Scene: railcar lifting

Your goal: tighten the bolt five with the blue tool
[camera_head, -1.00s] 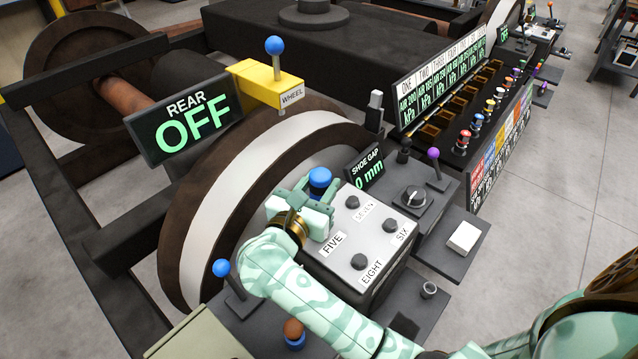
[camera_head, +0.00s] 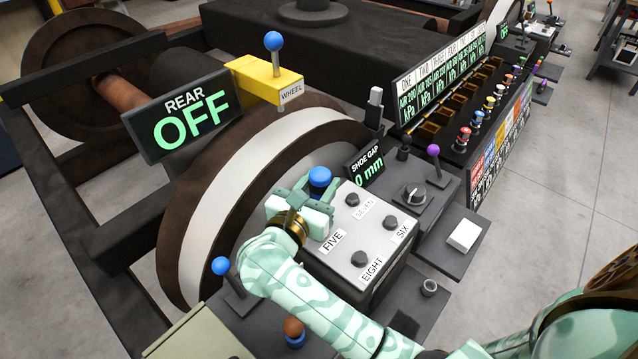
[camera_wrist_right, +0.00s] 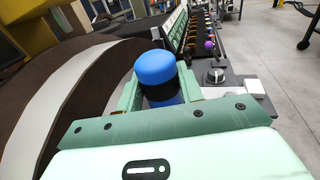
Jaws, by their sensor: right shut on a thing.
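The blue tool (camera_head: 320,178) stands upright above the corner of the bolt plate by the FIVE label (camera_head: 332,241). My right gripper (camera_head: 316,192) is shut on it; the blue cap and body also show between the fingers in the right wrist view (camera_wrist_right: 155,68). Bolt five is hidden under the gripper and tool, so I cannot tell whether the tool touches it. Bolts seven (camera_head: 352,199), six (camera_head: 390,223) and eight (camera_head: 359,258) show on the light plate (camera_head: 345,222). My left gripper is not in view.
The wheel (camera_head: 225,190) stands left of the plate. A SHOE GAP display (camera_head: 367,166) reads 0 mm, and a REAR display (camera_head: 183,118) reads OFF. A dial (camera_head: 414,194) and a purple-knobbed lever (camera_head: 434,152) stand to the right. A blue-knobbed lever (camera_head: 221,266) is near my right arm.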

